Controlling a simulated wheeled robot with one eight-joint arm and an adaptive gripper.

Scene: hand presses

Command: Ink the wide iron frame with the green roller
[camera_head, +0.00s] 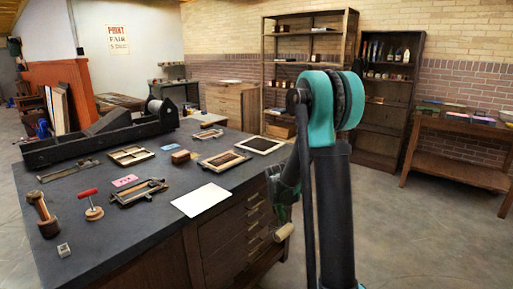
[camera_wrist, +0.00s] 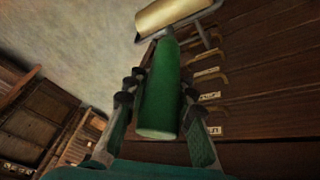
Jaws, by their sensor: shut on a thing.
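My gripper (camera_wrist: 160,98) is shut on the green handle of the roller (camera_wrist: 160,95). The roller's cream cylinder (camera_wrist: 172,13) points away from my gripper at the top of the wrist view. In the head view the cylinder (camera_head: 285,232) hangs beside the bench's drawer front, below the top, and my arm partly hides the gripper. Several flat frames lie on the dark bench top: one at the near middle (camera_head: 138,192), one at the right with wooden pieces (camera_head: 224,159), and one farther back (camera_head: 130,155). I cannot tell for certain which is the wide iron frame.
The bench top (camera_head: 165,230) also holds a long black press (camera_head: 100,135), a white sheet (camera_head: 201,200), a pale framed panel (camera_head: 260,145), a red-handled tool (camera_head: 91,204) and a wooden mallet (camera_head: 42,213). Drawer handles (camera_wrist: 210,83) jut out near the roller. The floor at right is clear.

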